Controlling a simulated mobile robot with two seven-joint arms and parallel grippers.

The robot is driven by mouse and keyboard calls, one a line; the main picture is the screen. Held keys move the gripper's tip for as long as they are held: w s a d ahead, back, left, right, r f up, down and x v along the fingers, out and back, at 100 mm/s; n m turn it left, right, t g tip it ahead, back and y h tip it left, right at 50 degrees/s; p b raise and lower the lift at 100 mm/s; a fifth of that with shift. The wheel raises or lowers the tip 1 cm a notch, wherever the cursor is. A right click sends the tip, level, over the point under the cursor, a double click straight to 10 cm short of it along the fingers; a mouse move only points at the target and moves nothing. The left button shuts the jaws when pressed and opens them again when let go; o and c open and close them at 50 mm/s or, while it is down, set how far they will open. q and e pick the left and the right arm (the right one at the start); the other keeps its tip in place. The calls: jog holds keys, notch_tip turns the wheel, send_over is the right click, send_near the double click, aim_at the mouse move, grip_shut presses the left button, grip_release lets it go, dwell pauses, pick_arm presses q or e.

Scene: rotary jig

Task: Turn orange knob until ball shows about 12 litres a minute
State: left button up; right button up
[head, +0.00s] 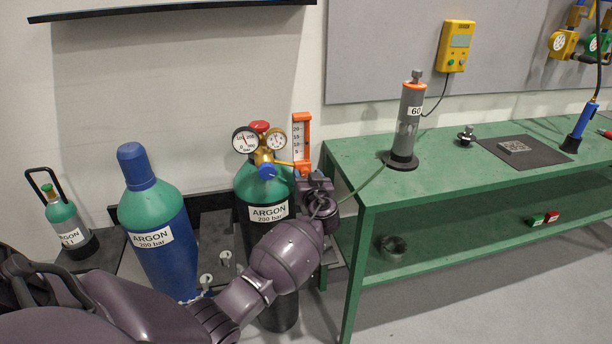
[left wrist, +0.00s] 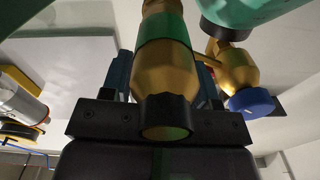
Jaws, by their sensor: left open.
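The flow meter (head: 301,138) stands upright behind the argon cylinder's regulator (head: 262,150), with an orange frame and a white scale marked 20, 15, 10 and 5. I cannot make out the ball in it. My left gripper (head: 314,187) is just below the meter's lower end and hides that area. The orange knob cannot be made out in either view. In the left wrist view, my open left gripper (left wrist: 163,78) has its fingers on both sides of a brass fitting with a green band (left wrist: 165,60). I cannot tell whether they touch it.
A blue knob (head: 267,171) on the regulator is close left of my gripper; it also shows in the left wrist view (left wrist: 251,103). A green hose (head: 365,188) runs right to a grey cylinder (head: 408,125) on the green bench (head: 355,155). A blue argon cylinder (head: 160,265) stands left.

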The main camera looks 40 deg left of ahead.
pick_arm(q)
jog(key=shift+w+a, duration=0.4)
jog(key=shift+a, duration=0.1)
